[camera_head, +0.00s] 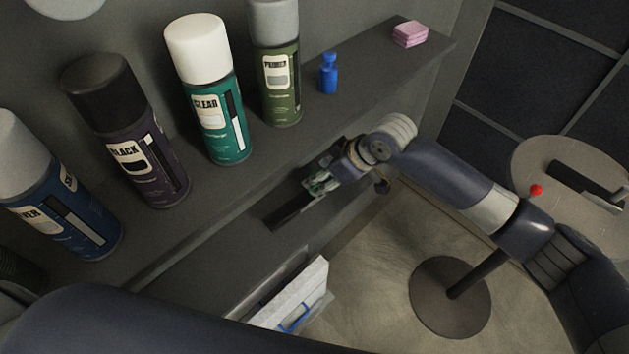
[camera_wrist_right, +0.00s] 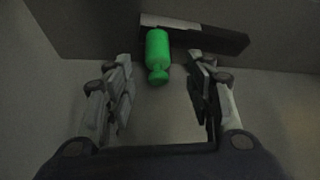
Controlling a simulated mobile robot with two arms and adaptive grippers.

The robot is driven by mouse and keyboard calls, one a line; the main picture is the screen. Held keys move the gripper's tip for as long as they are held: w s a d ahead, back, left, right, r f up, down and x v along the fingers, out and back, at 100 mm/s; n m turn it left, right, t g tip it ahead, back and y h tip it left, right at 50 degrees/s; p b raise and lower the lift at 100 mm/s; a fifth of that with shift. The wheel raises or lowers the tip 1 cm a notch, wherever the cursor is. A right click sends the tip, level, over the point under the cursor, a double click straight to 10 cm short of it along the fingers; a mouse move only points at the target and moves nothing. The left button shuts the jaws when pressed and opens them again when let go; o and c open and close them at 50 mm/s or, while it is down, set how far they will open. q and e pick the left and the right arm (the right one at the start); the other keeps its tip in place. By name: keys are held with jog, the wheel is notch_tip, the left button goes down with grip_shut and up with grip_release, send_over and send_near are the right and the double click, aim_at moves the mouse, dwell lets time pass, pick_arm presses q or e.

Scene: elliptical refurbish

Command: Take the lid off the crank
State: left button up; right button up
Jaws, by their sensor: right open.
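My right gripper (camera_head: 320,184) reaches in from the right over the lower shelf. It is open, and its fingers also show in the right wrist view (camera_wrist_right: 162,85). A green bottle-shaped piece (camera_wrist_right: 157,48) with a narrow neck lies ahead between the fingers, without clear contact. Behind it is a dark bar (camera_wrist_right: 210,38) with a pale top at its left; in the head view a dark bar (camera_head: 288,210) lies just beyond the gripper. I cannot tell which piece is the crank or its lid. My left gripper is out of view.
Several spray cans, including a teal one (camera_head: 214,110), stand on the upper shelf (camera_head: 262,155) with a blue piece (camera_head: 328,76) and a pink block (camera_head: 410,34). A round table (camera_head: 535,160) holding a dark bar (camera_head: 585,183) and red ball (camera_head: 536,190) stands right.

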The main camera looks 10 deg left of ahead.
jog(key=shift+x, duration=2.7)
jog(key=shift+d+f, duration=0.1)
jog(key=shift+d, duration=0.1)
jog(key=shift+c, duration=0.5)
jog(key=c, duration=0.7)
